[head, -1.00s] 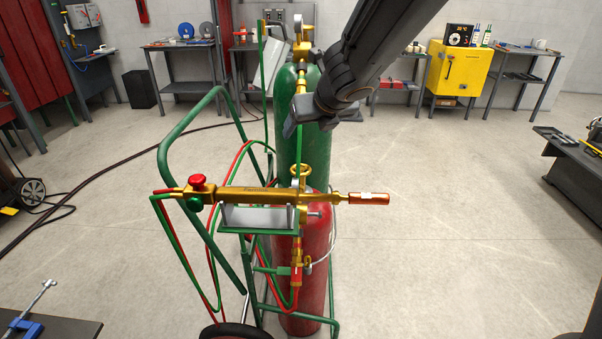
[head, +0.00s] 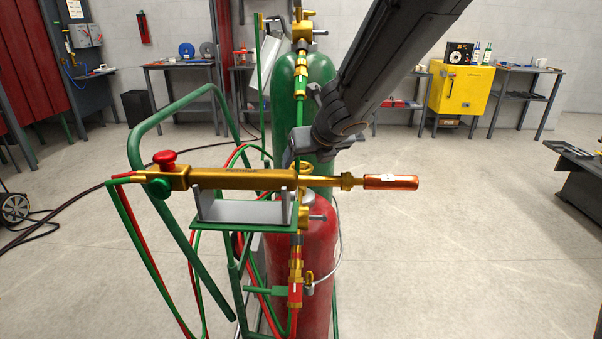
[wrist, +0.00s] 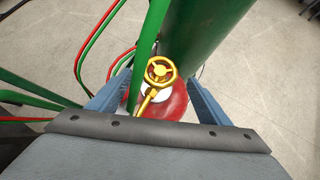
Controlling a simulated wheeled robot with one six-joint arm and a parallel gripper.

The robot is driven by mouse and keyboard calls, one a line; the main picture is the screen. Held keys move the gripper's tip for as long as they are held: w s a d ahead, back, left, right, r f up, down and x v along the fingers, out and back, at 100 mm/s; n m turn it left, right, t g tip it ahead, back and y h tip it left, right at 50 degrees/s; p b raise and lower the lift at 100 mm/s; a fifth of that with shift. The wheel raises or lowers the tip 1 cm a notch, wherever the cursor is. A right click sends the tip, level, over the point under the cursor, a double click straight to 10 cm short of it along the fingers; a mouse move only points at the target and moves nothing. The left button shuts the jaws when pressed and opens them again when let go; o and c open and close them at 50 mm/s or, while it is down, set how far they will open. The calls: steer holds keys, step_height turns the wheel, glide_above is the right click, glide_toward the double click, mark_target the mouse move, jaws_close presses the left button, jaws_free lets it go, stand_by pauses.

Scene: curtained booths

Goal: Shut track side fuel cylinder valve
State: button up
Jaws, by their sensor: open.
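The red fuel cylinder (head: 318,240) stands upright on the green cart in front of the green cylinder (head: 300,78). Its gold valve handwheel (wrist: 161,70) shows clearly in the wrist view, above the red cylinder top (wrist: 172,108). In the head view only a small part of the handwheel (head: 306,167) shows behind the torch. My gripper (head: 289,158) is open beside the green cylinder, just above the handwheel. In the wrist view the wheel lies centred, ahead of and between my gripper's fingers (wrist: 152,98), with no visible contact. The fingertips are partly hidden in the head view.
A brass torch (head: 240,179) with a copper tip lies on a bracket (head: 245,209) in front of the valve. Red and green hoses (head: 150,258) hang at left beside the cart frame (head: 138,142).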

mark_target(300, 166)
steer(key=b+x, duration=0.2)
steer(key=x, duration=0.4)
steer(key=shift+b, duration=0.4)
steer(key=c, duration=1.1)
steer(key=shift+a+m+h, duration=0.15)
steer(key=shift+m+h, duration=0.15)
steer(key=shift+m, duration=0.1)
